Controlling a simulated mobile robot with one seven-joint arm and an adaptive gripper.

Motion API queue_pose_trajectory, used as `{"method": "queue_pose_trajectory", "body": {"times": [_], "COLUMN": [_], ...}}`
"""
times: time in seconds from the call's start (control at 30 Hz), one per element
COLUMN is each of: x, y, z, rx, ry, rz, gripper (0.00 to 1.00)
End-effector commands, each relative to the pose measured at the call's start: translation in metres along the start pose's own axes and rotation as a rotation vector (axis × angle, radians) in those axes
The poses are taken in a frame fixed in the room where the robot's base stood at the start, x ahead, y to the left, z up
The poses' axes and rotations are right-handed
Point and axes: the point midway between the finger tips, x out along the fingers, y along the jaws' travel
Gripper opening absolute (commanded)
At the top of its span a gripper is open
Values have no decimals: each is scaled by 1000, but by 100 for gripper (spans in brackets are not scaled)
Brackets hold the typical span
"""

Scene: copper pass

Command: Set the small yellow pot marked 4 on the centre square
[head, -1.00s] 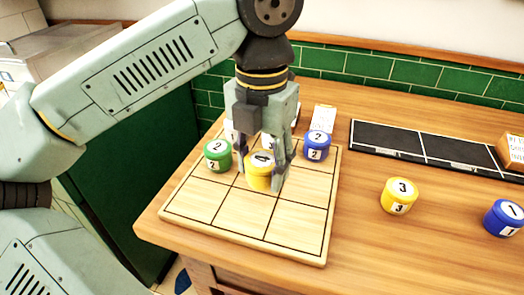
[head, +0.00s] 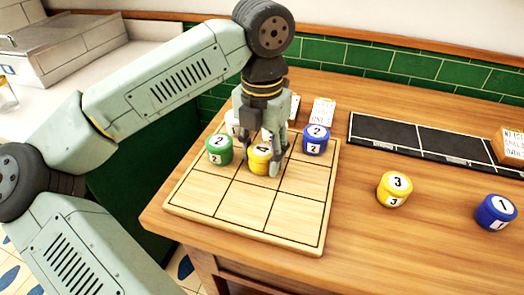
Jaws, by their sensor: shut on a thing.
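The small yellow pot marked 4 (head: 260,162) is between the fingers of my gripper (head: 262,160), which is shut on it. The pot is upright, over the centre square of the wooden grid board (head: 270,210). Whether its base touches the board I cannot tell. One finger covers part of its right side. A green pot marked 2 (head: 219,150) stands just left of it, in the middle row. A blue pot marked 2 (head: 316,140) stands in the back right square.
A white pot (head: 233,124) shows partly behind my gripper. A yellow pot marked 3 (head: 394,189) and a blue pot marked 1 (head: 495,212) stand on the table (head: 400,245) to the right. A black panelled strip (head: 435,142) lies behind them. The front row of squares is empty.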

Motion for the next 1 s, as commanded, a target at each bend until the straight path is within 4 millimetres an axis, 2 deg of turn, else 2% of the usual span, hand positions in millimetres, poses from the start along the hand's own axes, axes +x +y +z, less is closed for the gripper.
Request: {"method": "queue_pose_trajectory", "body": {"times": [0.07, 0.1, 0.4, 0.67, 0.83, 1.0], "x": [4, 4, 3, 2, -6, -37], "y": [0, 0, 0, 0, 0, 0], "z": [0, 0, 0, 0, 0, 1], "rx": [0, 0, 0, 0, -1, -4], "ry": [0, 0, 0, 0, -1, -3], "rz": [0, 0, 0, 0, 1, 3], "gripper": [13, 45, 65, 65, 65, 65]}}
